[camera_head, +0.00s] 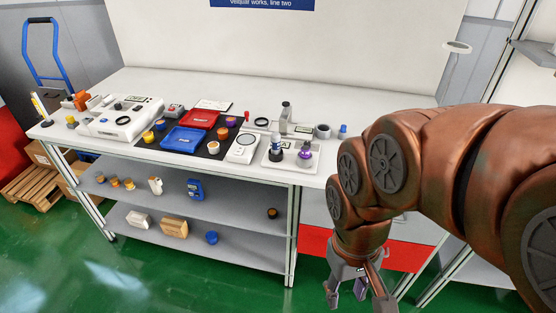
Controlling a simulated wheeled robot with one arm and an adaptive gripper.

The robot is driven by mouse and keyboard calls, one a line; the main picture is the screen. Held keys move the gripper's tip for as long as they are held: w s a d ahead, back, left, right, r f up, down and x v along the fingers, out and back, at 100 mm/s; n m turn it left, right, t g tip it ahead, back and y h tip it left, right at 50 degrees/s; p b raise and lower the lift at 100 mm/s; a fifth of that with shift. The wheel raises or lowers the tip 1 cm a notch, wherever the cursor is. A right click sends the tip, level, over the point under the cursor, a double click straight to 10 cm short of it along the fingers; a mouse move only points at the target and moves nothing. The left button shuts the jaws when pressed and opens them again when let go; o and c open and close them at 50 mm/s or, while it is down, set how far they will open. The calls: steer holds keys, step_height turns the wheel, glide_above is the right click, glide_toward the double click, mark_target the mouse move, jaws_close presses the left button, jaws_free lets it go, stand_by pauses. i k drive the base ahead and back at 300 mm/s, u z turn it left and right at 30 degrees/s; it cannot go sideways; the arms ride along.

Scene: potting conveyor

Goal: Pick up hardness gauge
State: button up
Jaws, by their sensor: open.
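I cannot tell for sure which thing is the hardness gauge. One candidate is a blue hand-held instrument with a small display (195,188), upright on the upper shelf under the bench. Another is a grey upright device (286,112) at the back of the bench top, beside a small green display. My gripper (357,298) hangs low at the bottom right, in front of the bench and pointing down. Its fingers are apart, and I see nothing held. It is well to the right of both candidates and touches neither.
The white bench top (325,165) is crowded with a red tray (199,118), a blue tray (184,140), a white machine (122,118) and a pale tray (290,164) with small bottles. Several small items stand on the shelves. Red drawers are behind my gripper; green floor in front is clear.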

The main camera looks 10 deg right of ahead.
mark_target(276, 137)
steer(key=z, duration=0.85)
steer(key=i, duration=0.65)
steer(key=u, duration=2.4)
